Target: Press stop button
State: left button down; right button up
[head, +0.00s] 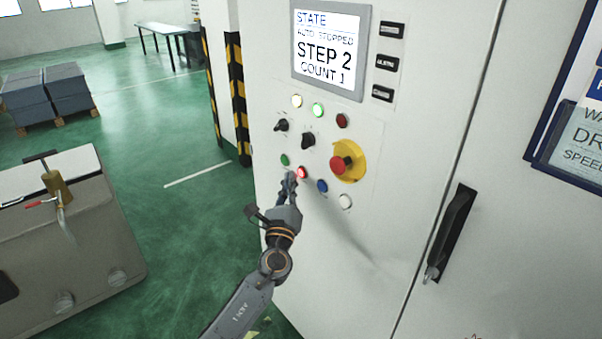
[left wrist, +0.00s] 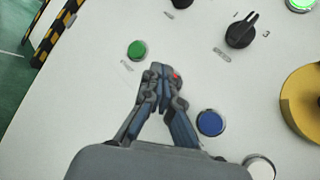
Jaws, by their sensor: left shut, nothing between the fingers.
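The small red stop button (head: 302,172) is lit on the white cabinet's panel, between a green button (head: 285,160) and a blue button (head: 322,186). My left gripper (head: 290,180) is shut and empty, its fingertips at the red button's left edge. In the left wrist view the closed fingertips (left wrist: 160,72) cover most of the red button (left wrist: 176,76); only a small red patch shows. I cannot tell whether they touch it. The screen (head: 326,48) reads "AUTO STOPPED", "STEP 2", "COUNT 1". My right gripper is not in view.
A red mushroom button on a yellow plate (head: 357,165) sits to the upper right. Two black selector knobs, indicator lamps and a white button (head: 346,202) are close by. A black door handle (head: 450,232) juts out at right. A grey machine (head: 100,255) stands at left.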

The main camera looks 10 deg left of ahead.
pick_arm(q)
jog(key=s+a, duration=0.1)
jog(key=s, duration=0.1)
jog(key=s+a+p, duration=0.1)
jog(key=s+a, duration=0.1)
jog(key=shift+w+f, duration=0.1)
dwell(0.7)
jog(key=s+a+f+n+g, duration=0.1)
jog(key=s+f+n+g, duration=0.2)
jog(key=f, duration=0.9)
jog(key=s+a+f+n+g, duration=0.1)
jog(key=s+f+n+g, duration=0.25)
jog(key=f, duration=0.75)
jog(key=s+a+f+n+g, duration=0.1)
jog(key=s+f+n+g, duration=0.25)
jog(key=f, duration=0.85)
jog(key=s+f+n+g+b, duration=0.1)
jog(key=s+f+n+g, duration=0.45)
jog(key=s+f, duration=1.2)
jog(key=s+f+n+g+h, duration=0.1)
jog(key=s+f+n, duration=0.4)
jog(key=s, duration=1)
jog(key=s+f+n+g, duration=0.4)
jog(key=s+f+n, duration=0.2)
jog(key=s, duration=1)
jog(key=shift+h, duration=0.4)
